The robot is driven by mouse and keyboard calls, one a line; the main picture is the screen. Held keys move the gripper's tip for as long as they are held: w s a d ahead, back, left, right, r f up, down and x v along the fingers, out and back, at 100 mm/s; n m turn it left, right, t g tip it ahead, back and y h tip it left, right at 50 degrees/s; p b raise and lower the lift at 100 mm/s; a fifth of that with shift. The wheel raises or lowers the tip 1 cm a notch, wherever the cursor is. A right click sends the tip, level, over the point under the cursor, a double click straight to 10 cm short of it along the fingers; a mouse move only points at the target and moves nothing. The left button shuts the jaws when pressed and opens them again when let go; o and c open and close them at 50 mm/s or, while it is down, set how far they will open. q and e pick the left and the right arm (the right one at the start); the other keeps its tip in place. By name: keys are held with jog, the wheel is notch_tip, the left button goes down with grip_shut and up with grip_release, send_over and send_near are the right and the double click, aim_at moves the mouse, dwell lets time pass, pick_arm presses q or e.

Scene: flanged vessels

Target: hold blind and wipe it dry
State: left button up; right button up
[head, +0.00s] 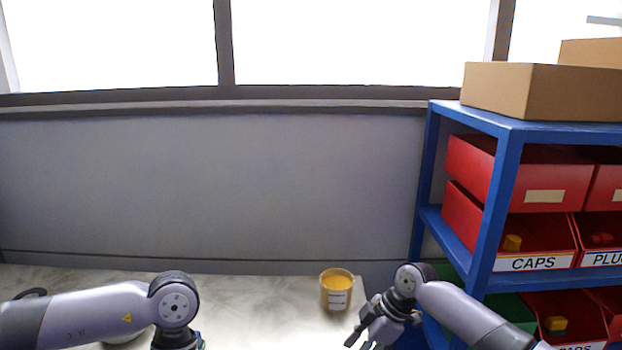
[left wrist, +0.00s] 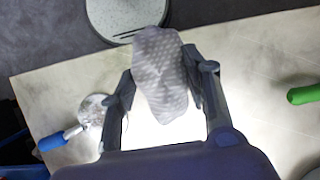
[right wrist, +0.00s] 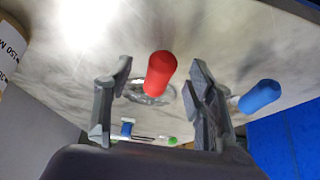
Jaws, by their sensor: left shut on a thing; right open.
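My left gripper (left wrist: 164,72) is shut on a pale grey dotted cloth (left wrist: 160,95), held bunched between the fingers above the table. In the head view only the left wrist shows; its fingers are below the frame. My right gripper (right wrist: 160,70) is open, over the table's right side; it also shows in the head view (head: 366,338). A red handle (right wrist: 160,74) appears between its fingers, with a shiny round metal piece (right wrist: 148,94) partly hidden behind it. I cannot tell whether this metal piece is the blind, or whether the fingers touch the handle.
A tub of yellow content (head: 337,290) stands on the marbled table (head: 255,297). A blue handle (right wrist: 260,96) lies right of the right gripper. A blue shelf (head: 507,180) with red bins stands at the right. A grey round disc (left wrist: 122,14) shows beyond the table edge.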

jog(key=shift+b+x, duration=0.3)
jog(key=shift+x, duration=0.65)
jog(key=shift+a+f, duration=0.15)
jog(key=shift+c, duration=0.6)
jog(key=c, duration=1)
jog(key=shift+c, duration=0.2)
